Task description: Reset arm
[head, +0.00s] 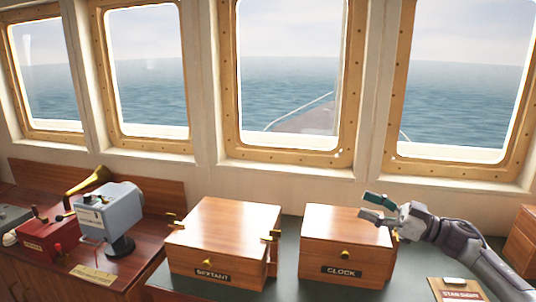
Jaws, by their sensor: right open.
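My right gripper (369,207) comes in from the right in the head view. Its fingers point left and are apart, with nothing between them. It is in front of or above the right part of the wooden box labelled CLOCK (325,245); I cannot tell whether it touches the box. The CLOCK box is closed, with a small brass knob on its front. My left gripper is not in view.
A closed wooden box labelled SEXTANT (222,232) stands left of the CLOCK box. A blue-grey device (110,208) on a dark stand, a red box (48,240) and a brass horn (90,180) are at the left. A board marked STAR SIGHTS (457,293) lies at the front right. Windows line the back.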

